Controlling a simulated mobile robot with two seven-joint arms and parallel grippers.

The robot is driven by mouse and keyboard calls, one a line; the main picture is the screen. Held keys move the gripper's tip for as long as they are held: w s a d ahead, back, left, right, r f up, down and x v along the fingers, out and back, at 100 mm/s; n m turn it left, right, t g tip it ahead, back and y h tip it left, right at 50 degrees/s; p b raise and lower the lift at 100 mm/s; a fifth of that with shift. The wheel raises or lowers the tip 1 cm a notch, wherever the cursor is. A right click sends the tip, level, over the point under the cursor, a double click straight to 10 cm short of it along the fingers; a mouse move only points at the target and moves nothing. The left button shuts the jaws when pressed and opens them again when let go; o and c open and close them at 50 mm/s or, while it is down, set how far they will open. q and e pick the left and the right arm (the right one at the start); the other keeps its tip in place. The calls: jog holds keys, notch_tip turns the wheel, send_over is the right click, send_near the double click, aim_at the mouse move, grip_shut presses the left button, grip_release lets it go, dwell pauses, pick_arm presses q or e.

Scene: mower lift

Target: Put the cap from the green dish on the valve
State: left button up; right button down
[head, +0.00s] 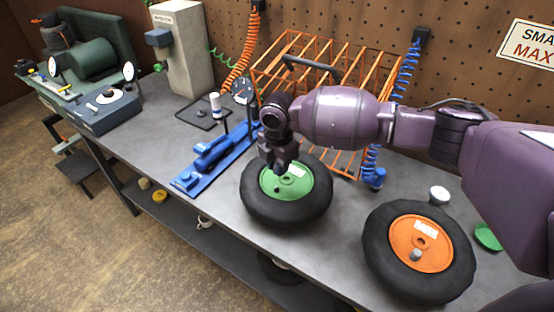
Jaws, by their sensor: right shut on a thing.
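My right gripper (281,166) reaches down from the right over the green-hubbed wheel (258,210), its fingers shut at the hub. The small cap between the fingertips is hidden by them. The green hub (296,190) bears a pale label, and a small dark spot shows just below the fingertips. I cannot tell whether the cap touches the valve, which is not clear here. The green dish (488,237) lies at the right, partly cut off by my arm; no cap shows in its visible part. My left gripper is not in view.
A wheel with an orange hub (408,236) lies at right, with a grey knob on it. A round white-topped thing (439,194) stands behind it. A blue tool (210,157), an orange rack (325,62) and a dark tray (203,112) stand left and behind.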

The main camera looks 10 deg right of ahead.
aim_at(277, 186)
jog(key=shift+a+f+n, duration=0.1)
jog(key=shift+f+n, duration=0.25)
jog(key=shift+n, duration=0.05)
notch_tip(277, 186, down, 3)
jog(key=b, duration=0.4)
jog(key=shift+f, duration=0.2)
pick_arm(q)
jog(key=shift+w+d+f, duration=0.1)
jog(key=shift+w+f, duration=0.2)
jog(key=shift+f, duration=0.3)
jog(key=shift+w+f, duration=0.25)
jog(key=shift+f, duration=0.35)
pick_arm(e)
jog(key=shift+f, duration=0.55)
pick_arm(q)
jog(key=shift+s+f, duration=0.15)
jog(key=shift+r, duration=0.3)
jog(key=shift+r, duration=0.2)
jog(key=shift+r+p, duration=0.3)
jog(key=shift+p, duration=0.25)
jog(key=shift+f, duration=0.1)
